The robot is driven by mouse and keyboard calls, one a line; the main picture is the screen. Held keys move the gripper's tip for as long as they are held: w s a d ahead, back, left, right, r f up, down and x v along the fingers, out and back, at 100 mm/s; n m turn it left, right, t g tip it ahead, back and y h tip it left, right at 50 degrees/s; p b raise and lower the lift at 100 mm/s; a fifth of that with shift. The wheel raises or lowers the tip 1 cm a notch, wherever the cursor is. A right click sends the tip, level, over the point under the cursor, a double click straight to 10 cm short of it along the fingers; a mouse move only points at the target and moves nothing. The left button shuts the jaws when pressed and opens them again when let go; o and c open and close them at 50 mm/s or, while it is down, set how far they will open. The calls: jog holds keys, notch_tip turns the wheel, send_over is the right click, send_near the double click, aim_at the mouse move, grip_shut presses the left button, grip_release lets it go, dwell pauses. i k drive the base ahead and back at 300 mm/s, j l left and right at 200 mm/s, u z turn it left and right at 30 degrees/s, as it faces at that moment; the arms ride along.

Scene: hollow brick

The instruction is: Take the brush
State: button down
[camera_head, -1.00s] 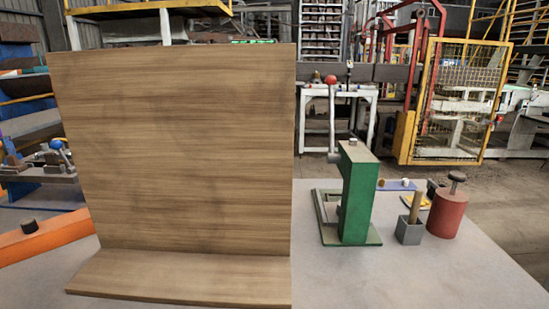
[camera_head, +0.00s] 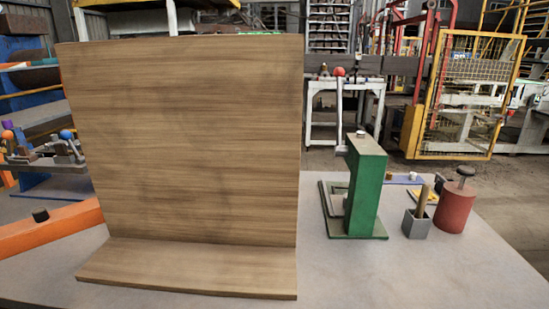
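A wooden stick (camera_head: 422,200) stands upright in a small grey square holder (camera_head: 417,225) on the right part of the table. It looks like the brush's handle; its lower end is hidden inside the holder. My gripper is not in view.
A green press (camera_head: 367,190) with a red-knobbed lever stands just left of the holder, and a red can (camera_head: 456,206) with a dark knob stands close on its right. A tall wooden L-shaped panel (camera_head: 185,150) fills the left. The grey table (camera_head: 400,275) is clear in front.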

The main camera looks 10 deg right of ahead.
aim_at(427, 187)
jog(key=i+l, duration=0.1)
jog(key=l, duration=0.4)
jog(key=i+l, duration=0.1)
jog(key=l, duration=0.9)
jog(key=i+l, duration=0.15)
jog(key=l, duration=0.35)
jog(key=i+l+z, duration=0.1)
jog(key=l, duration=0.4)
